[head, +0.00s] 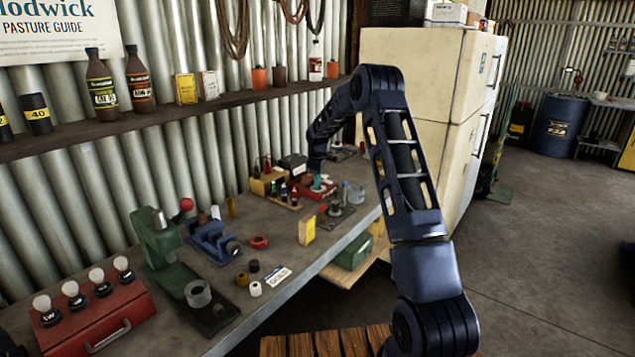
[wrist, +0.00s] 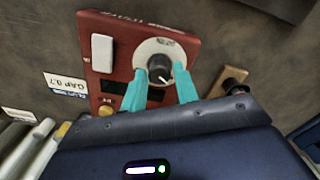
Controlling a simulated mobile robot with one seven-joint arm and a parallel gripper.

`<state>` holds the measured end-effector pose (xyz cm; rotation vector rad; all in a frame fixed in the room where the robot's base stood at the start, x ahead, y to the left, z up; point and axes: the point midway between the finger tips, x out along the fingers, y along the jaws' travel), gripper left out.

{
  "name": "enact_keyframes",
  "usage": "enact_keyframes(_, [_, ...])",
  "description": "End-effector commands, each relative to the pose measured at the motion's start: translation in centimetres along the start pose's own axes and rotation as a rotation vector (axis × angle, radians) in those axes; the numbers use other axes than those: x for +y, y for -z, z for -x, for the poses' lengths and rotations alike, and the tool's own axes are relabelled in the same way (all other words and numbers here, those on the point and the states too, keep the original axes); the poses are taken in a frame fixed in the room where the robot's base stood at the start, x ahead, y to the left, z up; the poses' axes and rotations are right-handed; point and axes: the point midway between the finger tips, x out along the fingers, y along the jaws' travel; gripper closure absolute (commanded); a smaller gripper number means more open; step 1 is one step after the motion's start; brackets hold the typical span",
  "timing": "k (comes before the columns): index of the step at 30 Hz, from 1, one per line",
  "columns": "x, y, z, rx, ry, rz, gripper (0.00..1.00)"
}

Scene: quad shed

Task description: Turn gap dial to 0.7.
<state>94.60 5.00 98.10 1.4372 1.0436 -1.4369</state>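The gap dial (wrist: 159,68) is a round dark knob with a white pointer mark, set in a pale ring on a red box (wrist: 120,62). In the wrist view my gripper (wrist: 160,76) has its teal fingertips on either side of the knob, seemingly pressed against it. The pointer's scale value is too small to read. A white card (wrist: 66,83) reading "GAP 0.7" lies beside the box. In the head view the red box (head: 326,191) sits far along the bench, with my gripper (head: 317,181) over it, too small to show detail.
The box carries a white rocker-like part (wrist: 102,53) and a dark display. A wooden piece (wrist: 228,80) lies beside it. In the head view, several small bottles and a yellow box (head: 307,231) stand nearby on the bench. A corrugated wall and shelf (head: 150,122) run behind; a fridge (head: 420,80) stands beyond.

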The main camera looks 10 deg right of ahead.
Motion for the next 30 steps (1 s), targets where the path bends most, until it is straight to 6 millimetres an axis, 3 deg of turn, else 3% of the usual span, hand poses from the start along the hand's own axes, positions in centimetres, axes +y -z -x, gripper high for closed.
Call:
enact_keyframes(1, [0.0, 0.0, 0.01, 0.0, 0.0, 0.0, 0.8])
enact_keyframes(4, [0.0, 0.0, 0.01, 0.0, 0.0, 0.0, 1.0])
enact_keyframes(17, [0.02, -0.02, 0.02, 0.0, 0.0, -0.082, 0.99])
enact_keyframes(30, [0.1, -0.09, 0.02, -0.001, 0.0, -0.451, 0.99])
